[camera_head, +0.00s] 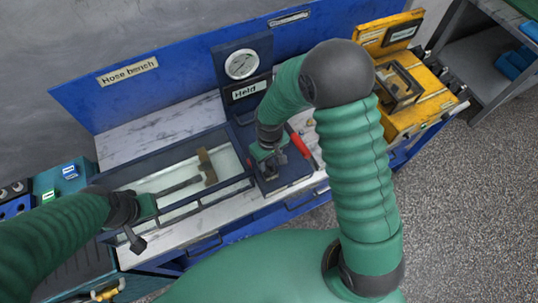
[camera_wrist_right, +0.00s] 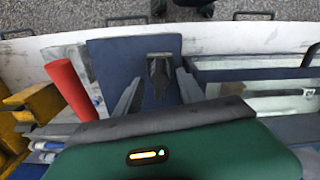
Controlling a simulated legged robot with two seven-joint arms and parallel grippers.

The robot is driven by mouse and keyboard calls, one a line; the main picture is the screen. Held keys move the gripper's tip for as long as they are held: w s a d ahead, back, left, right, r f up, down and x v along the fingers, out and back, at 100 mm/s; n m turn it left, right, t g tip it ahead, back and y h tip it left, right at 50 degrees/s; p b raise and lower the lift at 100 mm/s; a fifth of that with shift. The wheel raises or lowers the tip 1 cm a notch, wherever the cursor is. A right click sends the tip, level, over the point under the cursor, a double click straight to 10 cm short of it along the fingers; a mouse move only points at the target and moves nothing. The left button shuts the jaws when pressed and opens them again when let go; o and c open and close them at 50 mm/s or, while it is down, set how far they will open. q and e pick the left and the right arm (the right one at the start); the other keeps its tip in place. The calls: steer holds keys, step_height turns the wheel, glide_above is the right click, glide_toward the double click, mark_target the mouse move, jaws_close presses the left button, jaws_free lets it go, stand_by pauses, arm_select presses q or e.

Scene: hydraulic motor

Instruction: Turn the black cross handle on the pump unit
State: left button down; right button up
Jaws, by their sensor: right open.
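My right gripper (camera_head: 269,160) is low over the dark blue base of the pump unit (camera_head: 238,125), below its gauge. In the right wrist view its two grey fingers (camera_wrist_right: 160,80) are spread apart. A small dark fitting (camera_wrist_right: 160,72), which may be the black cross handle, shows between them with gaps on both sides. Its cross shape cannot be made out. In the head view the gripper and arm largely cover this spot. My left gripper (camera_head: 146,208) is over the left part of the framed tray; its jaw opening is unclear.
The framed tray (camera_head: 240,184) holds a brass-ended rod (camera_head: 207,165). A round gauge (camera_head: 241,64) stands behind. A yellow unit (camera_head: 432,108) is at right.

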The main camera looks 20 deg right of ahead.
step_height(320, 180, up, 17)
steer(key=b, duration=0.1)
steer(key=shift+f, duration=0.2)
steer(key=m+t+b, duration=0.1)
steer(key=b, duration=0.2)
glide_toward(269, 162)
step_height(269, 162, up, 3)
steer(key=s+d, duration=0.2)
steer(key=s+d+f+m+t, duration=0.1)
steer(key=s+d+f+m, duration=0.1)
steer(key=s+f, duration=0.2)
steer(key=shift+s+f+t+b, duration=0.3)
steer(key=shift+s+b, duration=0.15)
steer(key=shift+s, duration=0.3)
steer(key=shift+w+a, duration=0.1)
steer(key=shift+w, duration=0.05)
